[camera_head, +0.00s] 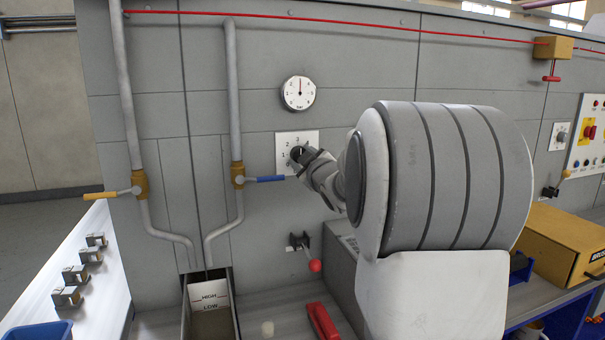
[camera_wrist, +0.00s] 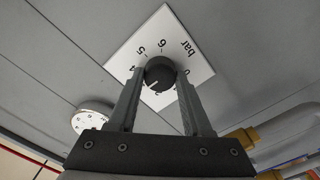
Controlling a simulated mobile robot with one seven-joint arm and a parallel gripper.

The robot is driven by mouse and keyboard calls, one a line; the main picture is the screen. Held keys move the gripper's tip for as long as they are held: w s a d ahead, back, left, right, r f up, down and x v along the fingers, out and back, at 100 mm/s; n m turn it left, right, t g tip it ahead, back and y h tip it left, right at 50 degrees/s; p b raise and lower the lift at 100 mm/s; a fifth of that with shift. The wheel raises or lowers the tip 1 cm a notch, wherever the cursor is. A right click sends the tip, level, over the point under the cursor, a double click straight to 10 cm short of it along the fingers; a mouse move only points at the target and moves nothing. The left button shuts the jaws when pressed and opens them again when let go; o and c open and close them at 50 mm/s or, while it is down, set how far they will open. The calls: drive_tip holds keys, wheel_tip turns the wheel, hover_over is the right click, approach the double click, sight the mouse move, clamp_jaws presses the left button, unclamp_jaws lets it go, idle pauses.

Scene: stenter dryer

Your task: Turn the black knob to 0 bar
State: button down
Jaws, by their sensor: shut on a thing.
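The black knob (camera_wrist: 160,72) sits at the centre of a white square scale plate (camera_wrist: 190,62) marked in bar, on the grey wall panel. The plate also shows in the head view (camera_head: 312,139), with the knob mostly hidden by my gripper (camera_head: 303,156). In the wrist view, my gripper (camera_wrist: 160,78) has a finger on each side of the knob and is shut on it. The knob's white mark points to the lower left there, below the 4. Part of the scale is hidden by the fingers and knob.
A round gauge (camera_head: 299,93) above the plate has its needle pointing about straight up. Left are pipes with a blue-handled valve (camera_head: 264,179) and a yellow-handled valve (camera_head: 107,195). A red-ball lever (camera_head: 314,265) is below. A yellow box (camera_head: 570,243) stands right.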

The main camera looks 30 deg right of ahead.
drive_tip(key=n+b, duration=1.6)
drive_tip(key=n, duration=1.1)
idle(0.4)
drive_tip(key=shift+c, duration=1.7)
unclamp_jaws()
drive_tip(key=shift+s, duration=0.1)
